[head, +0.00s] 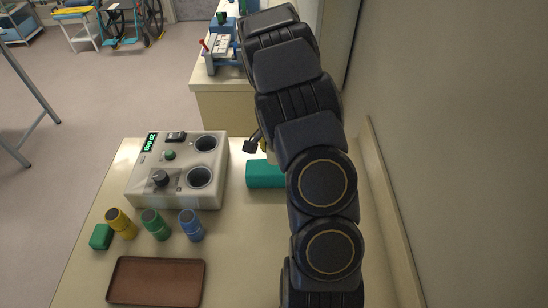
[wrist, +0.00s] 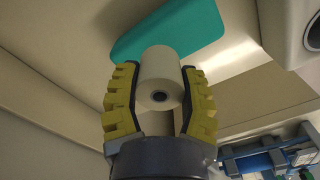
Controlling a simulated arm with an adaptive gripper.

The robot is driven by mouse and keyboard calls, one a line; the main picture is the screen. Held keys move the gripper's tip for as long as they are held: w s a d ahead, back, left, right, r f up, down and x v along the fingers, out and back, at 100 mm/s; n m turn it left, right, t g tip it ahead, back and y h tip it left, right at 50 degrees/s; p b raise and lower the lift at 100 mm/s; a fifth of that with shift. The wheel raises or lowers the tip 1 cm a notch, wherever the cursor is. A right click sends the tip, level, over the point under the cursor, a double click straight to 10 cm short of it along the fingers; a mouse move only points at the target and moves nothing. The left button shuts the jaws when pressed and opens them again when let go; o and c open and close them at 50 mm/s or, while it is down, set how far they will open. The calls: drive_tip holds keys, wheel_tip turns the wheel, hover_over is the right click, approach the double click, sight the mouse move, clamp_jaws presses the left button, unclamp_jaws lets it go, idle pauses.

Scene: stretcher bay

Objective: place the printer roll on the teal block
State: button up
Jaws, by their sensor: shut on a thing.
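The printer roll (wrist: 161,80) is a cream cylinder with a dark core hole, seen in the wrist view between the yellow ribbed fingers of my gripper (wrist: 160,100). The gripper is shut on it. The teal block (wrist: 172,35) shows just beyond the roll in the wrist view; I cannot tell whether they touch. In the head view the teal block (head: 265,174) lies on the table, partly hidden by my arm. My gripper (head: 262,147) is mostly hidden there behind my arm, near the block's far edge. The roll is hidden in the head view.
A white device (head: 178,170) with two round wells stands left of the block. Yellow (head: 121,224), green (head: 156,225) and blue (head: 190,225) containers, a small green block (head: 101,237) and a brown tray (head: 156,281) are nearer. A wall rises at the right.

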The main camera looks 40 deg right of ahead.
drive_tip(key=shift+w+d+f, duration=0.15)
drive_tip(key=shift+w+f, duration=0.1)
drive_tip(key=shift+f, duration=1.75)
drive_tip(key=shift+f, duration=0.15)
drive_tip(key=o, duration=1.1)
drive_tip(key=shift+w, duration=0.1)
drive_tip(key=shift+c, duration=0.2)
